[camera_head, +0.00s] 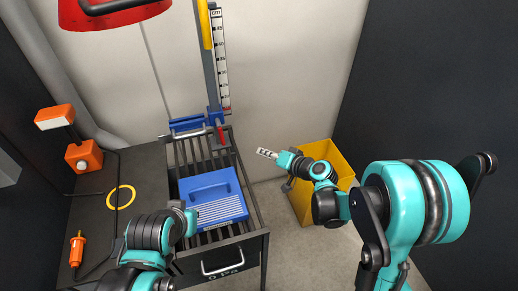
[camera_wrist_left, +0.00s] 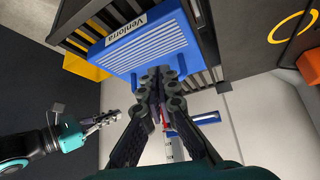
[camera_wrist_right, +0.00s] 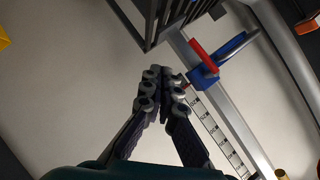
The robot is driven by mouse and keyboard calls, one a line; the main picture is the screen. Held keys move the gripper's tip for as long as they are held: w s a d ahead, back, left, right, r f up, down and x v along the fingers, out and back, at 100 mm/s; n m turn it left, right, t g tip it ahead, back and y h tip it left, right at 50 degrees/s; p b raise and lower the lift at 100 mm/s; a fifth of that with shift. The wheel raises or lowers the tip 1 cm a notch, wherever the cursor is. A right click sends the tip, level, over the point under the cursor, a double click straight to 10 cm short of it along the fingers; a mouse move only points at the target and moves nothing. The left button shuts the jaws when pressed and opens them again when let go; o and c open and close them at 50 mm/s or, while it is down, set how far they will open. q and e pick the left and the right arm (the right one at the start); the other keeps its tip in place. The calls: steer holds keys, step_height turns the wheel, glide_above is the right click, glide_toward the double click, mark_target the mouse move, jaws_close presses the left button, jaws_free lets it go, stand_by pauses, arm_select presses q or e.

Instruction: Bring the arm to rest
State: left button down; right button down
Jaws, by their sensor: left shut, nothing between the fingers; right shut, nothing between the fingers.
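My right arm (camera_head: 415,205) comes in from the right in the head view. Its gripper (camera_head: 265,153) reaches left, in the air in front of the pale wall. In the right wrist view, the gripper (camera_wrist_right: 162,75) has its fingertips together with nothing between them. My left arm (camera_head: 150,235) comes in at the lower left, over the front of the dark table. Its fingers are hard to make out in the head view. In the left wrist view, the left gripper (camera_wrist_left: 160,75) is shut and empty, in front of a blue box (camera_wrist_left: 150,42); contact cannot be told.
The blue box (camera_head: 212,195) lies on a slatted rack (camera_head: 250,215) beside the dark table (camera_head: 135,165). A yellow bin (camera_head: 335,155) stands on the floor behind my right arm. A ruler post (camera_head: 220,75) with a blue clamp rises behind the rack. An orange lamp (camera_head: 84,157) stands left.

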stand_by(0.5)
steer(key=s+d+r+g+h, duration=0.1)
steer(key=s+d+h, duration=0.2)
steer(key=s+d, duration=0.2)
steer(key=s+d+r+n+h, duration=0.1)
steer(key=s+d, duration=0.5)
steer(key=s, duration=0.6)
steer(key=s+d+r+g+h, duration=0.1)
steer(key=s+d+r+h, duration=0.1)
steer(key=s+d+h, duration=0.3)
steer(key=s, duration=0.3)
steer(key=shift+s+d+r+n+g, duration=0.15)
steer(key=shift+s+r+n+g, duration=0.05)
steer(key=shift+s+n+g, duration=0.1)
